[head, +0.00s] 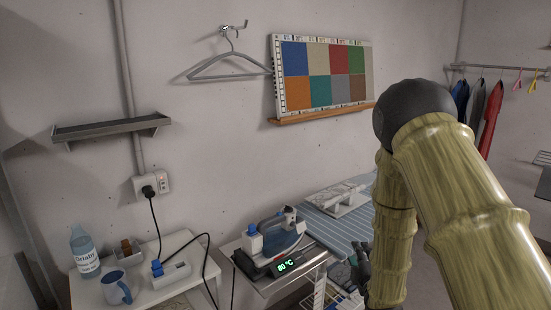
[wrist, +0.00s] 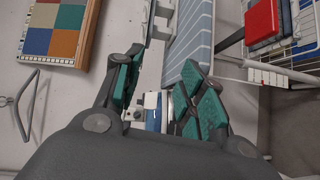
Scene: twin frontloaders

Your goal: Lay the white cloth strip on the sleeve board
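My gripper (wrist: 160,72) is open in the wrist view, with its green-padded fingers spread and nothing held between them. In the head view a dark part of it (head: 362,268) shows low beside my arm, mostly hidden. A pale, narrow board that looks like the sleeve board (head: 343,200) rests on the blue striped ironing board (head: 325,225). The striped board also shows beyond the fingers in the wrist view (wrist: 192,40). I cannot pick out the white cloth strip for certain; white edges show among folded cloths in the wire basket (wrist: 285,62).
An iron (head: 282,236) stands on a station with an "80 °C" display, left of the ironing board. A side table (head: 150,293) holds a bottle, a mug (head: 117,288) and a power strip with cable.

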